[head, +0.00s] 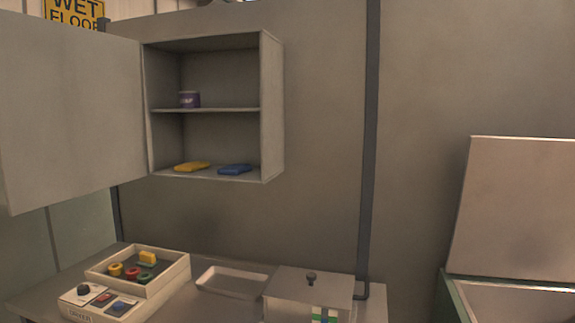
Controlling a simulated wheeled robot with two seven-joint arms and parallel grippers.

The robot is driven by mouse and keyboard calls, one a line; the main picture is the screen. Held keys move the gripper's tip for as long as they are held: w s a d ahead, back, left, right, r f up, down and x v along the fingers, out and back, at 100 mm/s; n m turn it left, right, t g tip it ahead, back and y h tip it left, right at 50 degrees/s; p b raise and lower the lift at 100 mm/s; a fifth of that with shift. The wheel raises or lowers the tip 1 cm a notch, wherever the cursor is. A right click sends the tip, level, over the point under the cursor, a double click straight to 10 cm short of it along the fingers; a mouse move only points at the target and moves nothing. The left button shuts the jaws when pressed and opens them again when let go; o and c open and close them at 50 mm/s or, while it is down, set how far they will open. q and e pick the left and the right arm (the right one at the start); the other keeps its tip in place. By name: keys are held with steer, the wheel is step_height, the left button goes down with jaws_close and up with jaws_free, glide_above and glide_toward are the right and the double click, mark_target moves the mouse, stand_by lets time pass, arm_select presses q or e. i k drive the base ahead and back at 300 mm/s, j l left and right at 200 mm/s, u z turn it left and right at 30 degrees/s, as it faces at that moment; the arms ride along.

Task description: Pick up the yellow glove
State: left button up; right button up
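The yellow glove (192,167) appears to be the flat yellow item lying on the bottom shelf of the open wall cabinet (272,108). A similar flat blue item (235,170), which looks like a blue glove, lies to its right on the same shelf, a small gap apart. Neither of my grippers shows in the head view.
The cabinet door (70,120) stands open to the left. Below are a control box (100,302), a bin of small coloured parts (182,270), an empty tray (232,283) and a lidded box (300,284). An open chest (515,300) stands right.

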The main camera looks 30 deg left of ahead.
mark_target(189, 167)
steer(key=k+j, duration=0.1)
steer(key=j, duration=0.55)
steer(key=k+j, duration=0.1)
steer(key=j, duration=1.25)
steer(key=k+j, duration=0.15)
steer(key=j, duration=0.5)
steer(key=k+j, duration=0.1)
steer(key=j, duration=0.55)
steer(key=k+j, duration=0.1)
steer(key=j, duration=0.6)
steer(key=k+j, duration=0.1)
steer(key=j, duration=0.55)
steer(key=k+j, duration=0.1)
steer(key=j, duration=0.55)
